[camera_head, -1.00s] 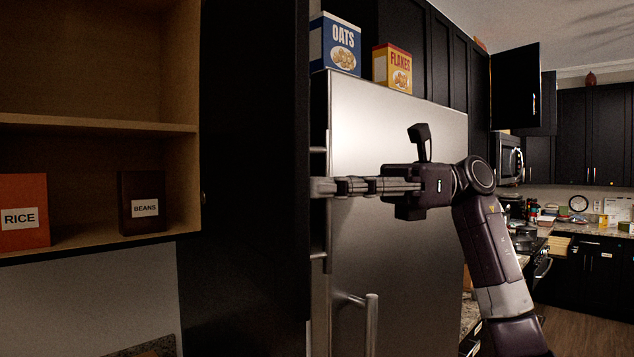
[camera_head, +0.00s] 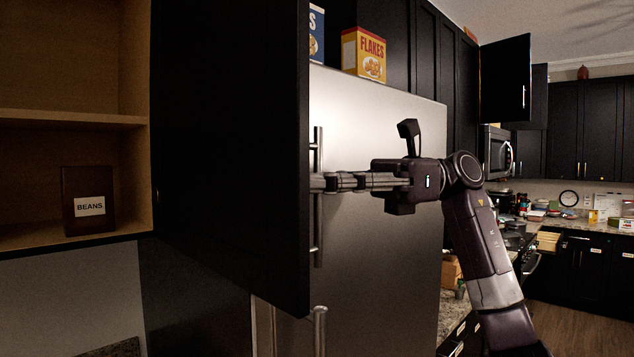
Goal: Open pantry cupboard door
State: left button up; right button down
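The pantry cupboard door (camera_head: 230,150) is black and stands swung open, its inner face toward me. Its vertical bar handle (camera_head: 318,230) shows past the door's right edge. My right gripper (camera_head: 318,183) reaches in from the right with its fingers level, at the middle of the handle. The fingers look closed around the bar, though the tips are partly hidden at the door's edge. The cupboard (camera_head: 70,119) is open at the left, with wooden shelves and a dark BEANS box (camera_head: 88,200) on the lower one. My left gripper is not in view.
A steel fridge (camera_head: 380,240) stands behind the door and my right arm. A FLAKES box (camera_head: 364,53) and a partly hidden blue box (camera_head: 316,35) sit on top of it. Another dark cabinet door (camera_head: 505,80) stands open farther back. Counters with clutter lie at the far right.

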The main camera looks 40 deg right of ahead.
jog(key=c, duration=2.1)
grip_release()
jog(key=d, duration=0.4)
jog(key=s+d, duration=0.1)
jog(key=d, duration=0.3)
jog(key=s+d, duration=0.1)
jog(key=d, duration=0.3)
